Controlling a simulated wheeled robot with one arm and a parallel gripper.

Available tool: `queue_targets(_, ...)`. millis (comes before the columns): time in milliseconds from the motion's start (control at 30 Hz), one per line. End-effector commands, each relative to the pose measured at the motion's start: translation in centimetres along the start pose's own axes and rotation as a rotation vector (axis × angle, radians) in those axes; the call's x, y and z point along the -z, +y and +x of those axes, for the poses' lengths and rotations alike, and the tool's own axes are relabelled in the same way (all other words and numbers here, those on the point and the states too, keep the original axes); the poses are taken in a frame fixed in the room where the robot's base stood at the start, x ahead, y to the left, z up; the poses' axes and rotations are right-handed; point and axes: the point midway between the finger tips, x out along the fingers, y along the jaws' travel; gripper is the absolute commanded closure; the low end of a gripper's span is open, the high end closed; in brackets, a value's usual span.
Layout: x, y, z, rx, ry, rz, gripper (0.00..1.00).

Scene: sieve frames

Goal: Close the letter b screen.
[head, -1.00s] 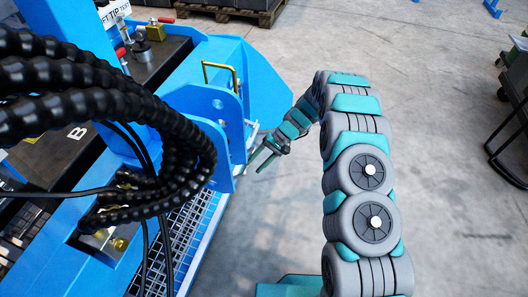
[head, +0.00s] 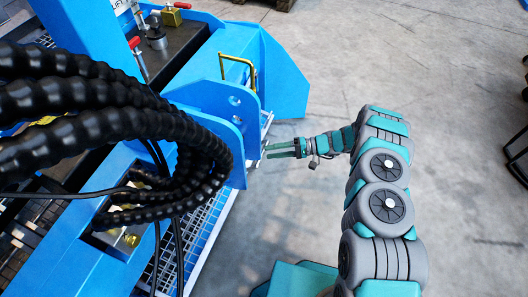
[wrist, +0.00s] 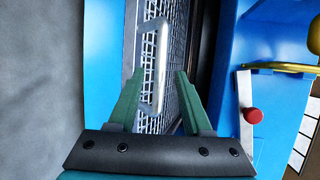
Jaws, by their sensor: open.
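A mesh screen in a metal frame (head: 205,240) shows beside the blue machine in the head view. In the wrist view its mesh (wrist: 170,40) lies ahead of my gripper, with a pale metal bar handle (wrist: 162,62) in front of it. My gripper (wrist: 158,74) is open, its two green fingers one on each side of the handle in the picture. I cannot tell whether they touch it. In the head view my gripper (head: 266,151) points left at the machine's edge. No letter B can be read now, so I cannot confirm which screen this is.
Black ribbed hoses (head: 110,125) cover much of the machine's left side. A blue plate (head: 220,115) and a yellow handle (head: 240,70) stand just beyond my gripper. A red knob (wrist: 253,115) is right of my fingers. The grey floor (head: 300,190) is clear.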

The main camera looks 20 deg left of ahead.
Motion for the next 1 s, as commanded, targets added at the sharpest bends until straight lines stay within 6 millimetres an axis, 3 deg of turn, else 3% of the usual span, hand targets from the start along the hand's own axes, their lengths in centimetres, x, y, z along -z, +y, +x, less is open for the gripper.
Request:
queue_targets(100, -0.1, 0.0, 1.9, -0.002, -0.003, 0.002, 0.5)
queue_targets(300, 0.0, 0.0, 3.6, -0.001, 0.0, 0.0, 0.5)
queue_targets(633, 0.0, 0.0, 4.0, -0.001, 0.0, 0.0, 0.5)
queue_targets(1000, 0.0, 0.0, 4.0, -0.002, 0.0, 0.001, 0.92)
